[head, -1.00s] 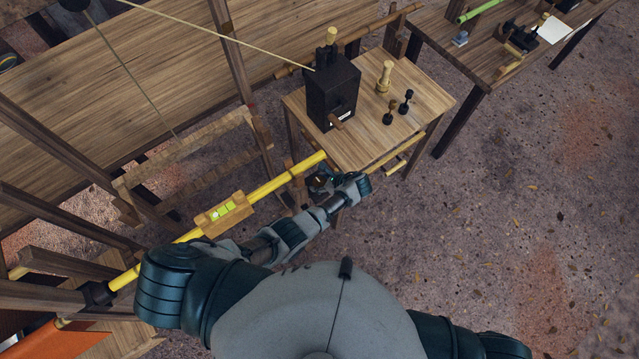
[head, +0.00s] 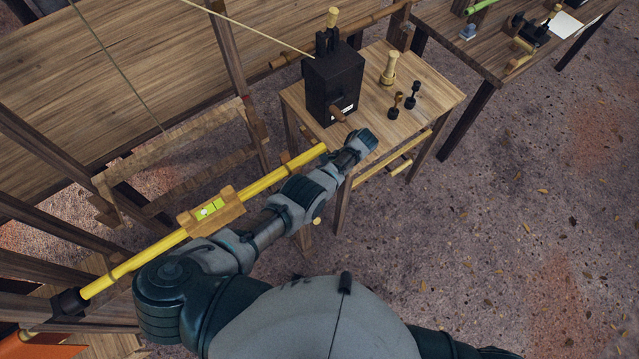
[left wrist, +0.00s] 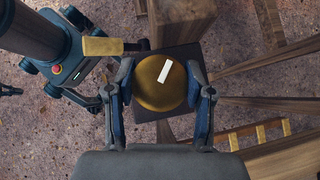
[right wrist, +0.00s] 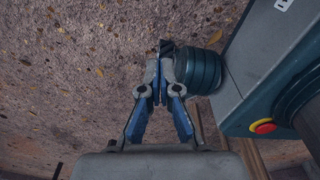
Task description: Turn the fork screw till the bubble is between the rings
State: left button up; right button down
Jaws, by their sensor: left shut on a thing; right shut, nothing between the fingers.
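A yellow bar (head: 265,183) slants across the head view, with a wooden block (head: 232,209) on it. The block holds a green level vial (head: 218,204); a pale bubble (head: 204,211) shows near its left end, too small to place exactly against the dark ring lines. In the left wrist view, my left gripper (left wrist: 163,84) is shut on a round golden screw knob (left wrist: 152,94) with a white mark on top, one finger at each side. This grip is hidden behind my arm in the head view. My right gripper (right wrist: 163,68) is shut and empty beside my own body.
A small table (head: 432,98) carries a dark box (head: 333,85), a light wooden peg (head: 389,69) and two dark small pieces. A long workbench stands behind, and a second bench (head: 480,60) at upper right. The floor at right is clear.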

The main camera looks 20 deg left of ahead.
pick_arm(q)
jog(key=shift+w+f+n+g+h+b, duration=0.15)
jog(key=shift+n+g+h+b, duration=0.35)
jog(key=shift+n, duration=0.3)
jog(key=shift+n+b, duration=0.35)
jog(key=shift+n, duration=0.05)
jog(key=shift+r+n+g+h+b, duration=0.25)
jog(key=shift+n+g+h+b, duration=0.4)
jog(key=shift+n+h, duration=0.45)
pick_arm(e)
jog(key=shift+w+a+f, duration=0.2)
jog(key=shift+w, duration=0.7)
jog(key=shift+w+a+f, duration=0.15)
jog(key=shift+w+a, duration=0.05)
jog(key=shift+w, duration=0.7)
jog(key=shift+w+a+f, duration=0.2)
jog(key=shift+w, duration=0.7)
pick_arm(q)
jog(key=o, duration=0.9)
jog(key=shift+c, duration=0.2)
jog(key=shift+d+f, duration=0.1)
jog(key=shift+w, duration=0.1)
pick_arm(e)
jog(key=shift+w, duration=0.1)
